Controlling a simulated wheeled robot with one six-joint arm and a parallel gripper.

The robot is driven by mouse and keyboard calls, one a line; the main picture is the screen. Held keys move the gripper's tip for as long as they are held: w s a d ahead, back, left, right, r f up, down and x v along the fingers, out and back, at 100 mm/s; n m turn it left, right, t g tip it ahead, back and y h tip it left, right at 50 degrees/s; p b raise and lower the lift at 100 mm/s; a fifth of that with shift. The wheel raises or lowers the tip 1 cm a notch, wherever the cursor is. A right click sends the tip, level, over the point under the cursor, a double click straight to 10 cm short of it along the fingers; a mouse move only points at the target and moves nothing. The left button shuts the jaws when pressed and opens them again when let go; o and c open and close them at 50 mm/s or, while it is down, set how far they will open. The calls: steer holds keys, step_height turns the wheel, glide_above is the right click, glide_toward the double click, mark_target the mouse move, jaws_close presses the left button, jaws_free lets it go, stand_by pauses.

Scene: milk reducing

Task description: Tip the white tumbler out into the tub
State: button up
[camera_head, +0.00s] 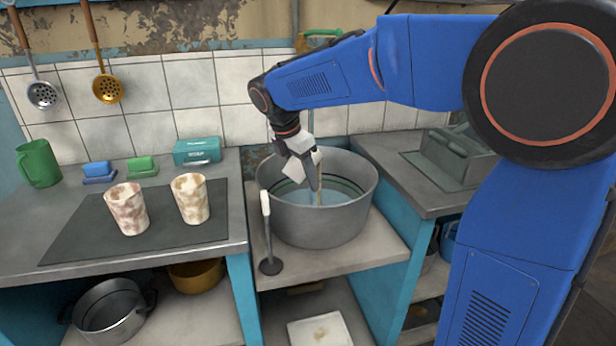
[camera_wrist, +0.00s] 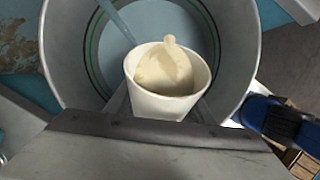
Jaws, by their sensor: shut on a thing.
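The white tumbler (camera_wrist: 165,105) is held by my gripper (camera_head: 309,174) over the grey tub (camera_head: 312,226). In the wrist view it holds cream-coloured contents, with a rounded lump of them at its far rim. In the head view my gripper hides most of the tumbler, and a thin beige strand hangs below the gripper inside the tub; it looks like liquid running down. The tub has green bands inside and a bluish bottom or liquid. The tub's wall also shows in the wrist view (camera_wrist: 62,60). My gripper is shut on the tumbler.
Two blotchy tumblers (camera_head: 127,211) (camera_head: 190,200) stand on a dark mat on the left counter. A green mug (camera_head: 38,164), sponges and a teal box (camera_head: 197,151) stand behind. An upright pale-handled tool (camera_head: 268,240) is left of the tub. A grey block-like object (camera_head: 455,155) sits right.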

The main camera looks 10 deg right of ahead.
mark_target(299, 168)
steer(key=y, duration=0.1)
steer(key=r+g+y, duration=0.1)
steer(key=y, duration=0.1)
steer(key=shift+s+a, duration=0.2)
steer(key=shift+a, duration=0.2)
steer(key=y, duration=0.1)
steer(key=g+y, duration=0.1)
steer(key=r+y, duration=0.1)
steer(key=shift+s+a+g, duration=0.1)
steer(key=shift+a+g, duration=0.15)
steer(key=shift+g, duration=0.15)
steer(key=shift+r+g+y, duration=0.35)
steer(key=shift+g+y, duration=0.05)
steer(key=shift+y, duration=0.6)
step_height(299, 168, up, 2)
steer(key=y, duration=0.1)
steer(key=g+y, duration=0.1)
steer(key=y, duration=0.1)
steer(key=shift+d+r+g+y, duration=0.1)
steer(key=shift+r+g+y, duration=0.15)
steer(key=shift+g+y, duration=0.05)
